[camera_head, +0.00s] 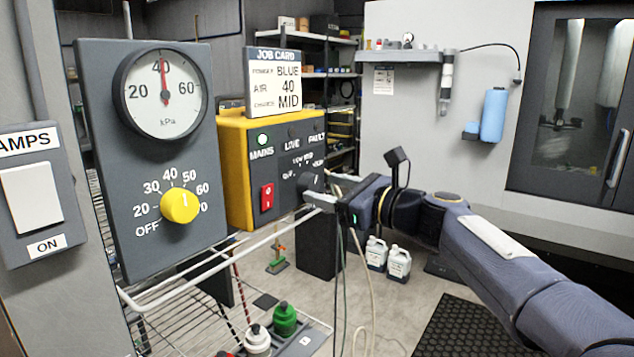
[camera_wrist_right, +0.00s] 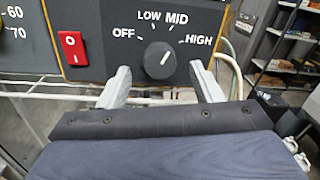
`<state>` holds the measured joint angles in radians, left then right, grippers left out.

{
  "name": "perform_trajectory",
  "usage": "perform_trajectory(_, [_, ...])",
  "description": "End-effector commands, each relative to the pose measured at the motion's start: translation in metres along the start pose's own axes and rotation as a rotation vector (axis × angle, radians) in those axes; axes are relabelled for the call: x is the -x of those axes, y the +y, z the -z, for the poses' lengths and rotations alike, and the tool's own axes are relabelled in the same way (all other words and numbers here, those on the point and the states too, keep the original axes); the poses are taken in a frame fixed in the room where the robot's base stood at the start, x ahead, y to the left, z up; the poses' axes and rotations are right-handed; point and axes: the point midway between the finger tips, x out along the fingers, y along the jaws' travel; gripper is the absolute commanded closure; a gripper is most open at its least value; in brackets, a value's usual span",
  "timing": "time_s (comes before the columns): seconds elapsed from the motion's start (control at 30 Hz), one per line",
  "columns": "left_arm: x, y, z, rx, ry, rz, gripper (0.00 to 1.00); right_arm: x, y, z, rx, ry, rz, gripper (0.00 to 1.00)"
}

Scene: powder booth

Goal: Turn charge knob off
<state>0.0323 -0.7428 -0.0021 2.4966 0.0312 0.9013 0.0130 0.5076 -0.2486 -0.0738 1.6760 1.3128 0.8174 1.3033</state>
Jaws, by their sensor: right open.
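The charge knob (camera_wrist_right: 160,61) is a dark grey round knob on the front of the yellow-edged control box (camera_head: 236,165). In the right wrist view its white pointer mark leans up and right, towards MID, among the labels OFF, LOW, MID and HIGH. My right gripper (camera_head: 318,192) is open, with one pale finger on each side of the knob. The fingers look apart from the knob, but the depth between them is hard to judge. In the head view the knob (camera_head: 312,180) is partly hidden by the gripper. My left gripper does not show.
Left of the box stands a gauge panel (camera_head: 105,205) with a yellow knob (camera_head: 180,205). A red switch (camera_head: 267,196) is beside the charge knob. The job card (camera_head: 275,82) reads MID for charge. A wire rack (camera_head: 215,260) runs below; hoses hang near the gripper.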

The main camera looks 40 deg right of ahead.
Motion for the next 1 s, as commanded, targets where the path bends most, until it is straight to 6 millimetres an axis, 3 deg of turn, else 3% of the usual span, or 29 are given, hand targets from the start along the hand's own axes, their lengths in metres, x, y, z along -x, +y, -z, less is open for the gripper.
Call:
perform_trajectory(0.2, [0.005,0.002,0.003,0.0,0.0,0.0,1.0,-0.026,0.001,-0.001,0.001,0.001,-0.003,0.41])
perform_trajectory(0.53, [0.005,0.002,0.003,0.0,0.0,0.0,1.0,-0.031,0.001,0.0,0.002,0.001,-0.001,0.41])
perform_trajectory(0.87, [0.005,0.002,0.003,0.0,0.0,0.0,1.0,-0.03,0.001,0.0,0.003,0.001,-0.001,0.83])
perform_trajectory(1.0, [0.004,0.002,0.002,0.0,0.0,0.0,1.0,-0.03,0.001,0.001,0.006,0.001,-0.001,0.85])
